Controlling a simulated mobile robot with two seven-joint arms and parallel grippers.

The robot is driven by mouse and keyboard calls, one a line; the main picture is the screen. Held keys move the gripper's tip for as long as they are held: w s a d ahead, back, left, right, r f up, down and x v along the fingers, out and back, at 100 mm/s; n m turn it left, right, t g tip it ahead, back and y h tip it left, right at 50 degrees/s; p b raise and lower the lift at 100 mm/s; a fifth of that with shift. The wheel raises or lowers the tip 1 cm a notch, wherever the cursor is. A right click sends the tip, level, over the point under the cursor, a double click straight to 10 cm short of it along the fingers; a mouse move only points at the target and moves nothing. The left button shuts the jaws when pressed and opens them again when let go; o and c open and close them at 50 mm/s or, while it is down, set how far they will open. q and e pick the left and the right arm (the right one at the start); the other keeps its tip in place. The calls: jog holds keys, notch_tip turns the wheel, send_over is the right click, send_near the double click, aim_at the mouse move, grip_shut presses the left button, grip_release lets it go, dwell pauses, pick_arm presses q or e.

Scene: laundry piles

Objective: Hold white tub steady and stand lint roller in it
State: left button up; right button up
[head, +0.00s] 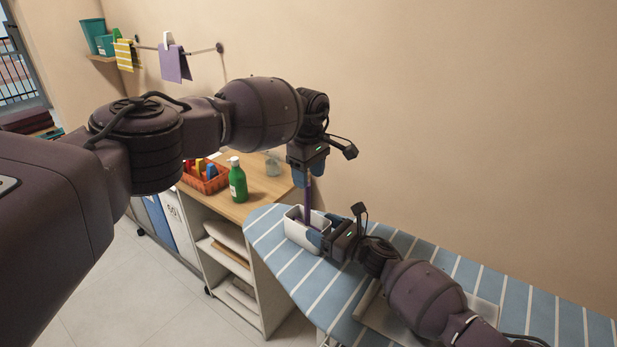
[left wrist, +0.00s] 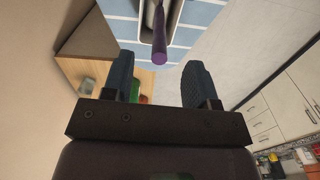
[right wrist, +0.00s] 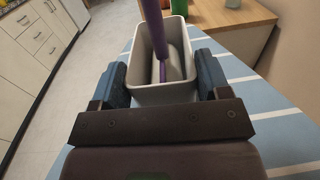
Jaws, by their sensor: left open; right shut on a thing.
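The white tub (head: 296,229) stands on the striped ironing board. My right gripper (head: 322,238) is shut on it; in the right wrist view its fingers lie along both sides of the tub (right wrist: 137,93). The lint roller (head: 308,200) has a purple handle and stands in the tub with its handle up; it also shows in the right wrist view (right wrist: 155,30). My left gripper (head: 304,176) is open above the tub at the handle's top. In the left wrist view the handle's end (left wrist: 160,56) is in line with the gap between the open fingers, apart from both.
The blue striped ironing board (head: 265,235) carries a folded grey cloth (head: 372,318) under my right arm. A wooden-topped shelf unit (head: 262,200) behind it holds a green bottle (head: 238,182), an orange basket (head: 212,184) and a clear jar (head: 272,164).

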dwell(0.4)
jog(key=o, duration=1)
